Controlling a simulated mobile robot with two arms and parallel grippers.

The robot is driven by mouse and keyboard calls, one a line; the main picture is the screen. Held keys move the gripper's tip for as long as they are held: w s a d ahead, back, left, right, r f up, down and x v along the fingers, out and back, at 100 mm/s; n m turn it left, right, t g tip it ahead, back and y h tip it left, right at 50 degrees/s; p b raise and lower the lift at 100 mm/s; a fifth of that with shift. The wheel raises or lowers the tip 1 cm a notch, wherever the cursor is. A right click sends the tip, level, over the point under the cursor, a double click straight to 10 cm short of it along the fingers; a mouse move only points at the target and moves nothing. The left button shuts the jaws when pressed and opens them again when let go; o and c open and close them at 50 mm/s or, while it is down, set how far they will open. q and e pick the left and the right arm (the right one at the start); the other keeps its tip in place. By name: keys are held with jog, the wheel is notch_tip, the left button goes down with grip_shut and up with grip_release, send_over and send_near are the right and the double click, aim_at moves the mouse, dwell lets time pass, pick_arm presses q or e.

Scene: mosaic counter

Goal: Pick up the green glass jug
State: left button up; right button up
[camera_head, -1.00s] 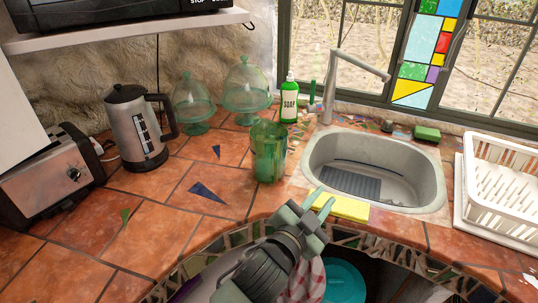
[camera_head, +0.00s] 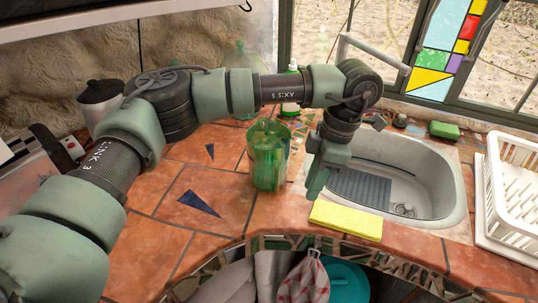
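The green glass jug (camera_head: 267,165) stands upright on the terracotta-tiled counter, left of the sink. It is see-through green, and nothing holds it. My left arm comes in from the left and arches over behind and above the jug. My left gripper (camera_head: 315,184) points down just right of the jug, between it and the sink, with a small gap to the jug in this view. Its fingers show nearly edge-on and overlap, so I cannot tell their opening. My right gripper is not in view.
A yellow sponge (camera_head: 345,221) lies in front of the sink (camera_head: 440,185). A white dish rack (camera_head: 512,190) stands at the right. My arm partly hides the kettle (camera_head: 100,97), glass domes and soap bottle. Bare tiles lie left of the jug.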

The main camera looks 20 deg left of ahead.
aim_at(270, 163)
pick_arm(q)
jog(key=w+a+r+y, duration=0.2)
jog(key=a+r, duration=0.1)
jog(key=a, duration=0.3)
jog(key=shift+n, duration=0.4)
jog(key=p+x, duration=0.3)
jog(key=x, duration=0.3)
jog(key=shift+f, duration=0.15)
jog(key=shift+s+f, duration=0.1)
jog(key=shift+f, duration=0.25)
grip_shut()
jog(key=shift+r, duration=0.1)
